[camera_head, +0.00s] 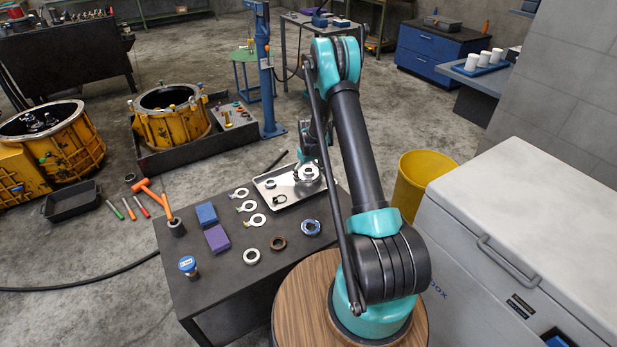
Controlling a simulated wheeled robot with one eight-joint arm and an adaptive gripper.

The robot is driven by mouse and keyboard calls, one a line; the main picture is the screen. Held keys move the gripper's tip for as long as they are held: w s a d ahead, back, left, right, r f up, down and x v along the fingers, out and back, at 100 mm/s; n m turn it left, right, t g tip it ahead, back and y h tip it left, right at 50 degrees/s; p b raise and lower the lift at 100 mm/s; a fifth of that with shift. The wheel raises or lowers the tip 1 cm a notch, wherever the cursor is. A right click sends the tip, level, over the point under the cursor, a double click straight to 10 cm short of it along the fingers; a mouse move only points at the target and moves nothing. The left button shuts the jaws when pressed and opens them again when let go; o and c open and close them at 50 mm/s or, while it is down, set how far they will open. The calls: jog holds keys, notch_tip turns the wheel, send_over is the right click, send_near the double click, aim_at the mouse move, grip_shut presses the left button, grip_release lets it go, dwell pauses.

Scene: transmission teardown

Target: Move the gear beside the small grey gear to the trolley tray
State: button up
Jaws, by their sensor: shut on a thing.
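The metal tray (291,203) lies at the back of the dark trolley top. A silver ring-shaped gear (309,174) is at the tray's right end, directly under my gripper (306,162). My gripper is shut on this gear; the arm hides part of the grip, and I cannot tell whether the gear touches the tray floor. I cannot make out which part is the small grey gear.
On the trolley (225,270) are several tabbed rings (248,206), a pale ring (251,257), a brown ring (278,243), a blue-silver bearing (311,227), blue (206,213) and purple (217,238) blocks and a blue-capped jar (188,266). A yellow bin (413,183) stands right.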

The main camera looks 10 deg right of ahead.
jog(key=shift+f, duration=0.35)
jog(key=shift+f, duration=0.1)
jog(key=shift+c, duration=0.5)
jog(key=shift+o, duration=0.6)
jog(key=shift+f, duration=0.15)
jog(key=o, duration=1.5)
jog(key=shift+f, duration=0.1)
jog(key=shift+c, duration=0.2)
